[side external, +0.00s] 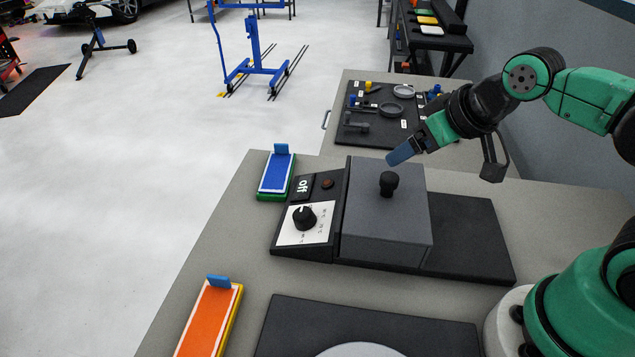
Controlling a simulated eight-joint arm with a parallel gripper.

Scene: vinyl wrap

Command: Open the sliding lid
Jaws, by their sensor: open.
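The sliding lid (388,228) is a dark grey box-shaped cover with a round black knob (389,182) on its top. It sits on a black base (470,240), next to a control panel at its left. A bare stretch of the base shows to the lid's right. My gripper (398,154) is above and behind the knob in the side view, with its blue fingertips pointing down and left. It looks empty and appears apart from the knob. The gap between the fingers is hard to make out from this side.
The panel holds a black dial (304,217) and an "off" switch (303,187). A blue pad (276,174) and an orange pad (210,318) lie along the left table edge. A black board with a grey disc (362,349) lies in front. A tool board (385,115) is behind.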

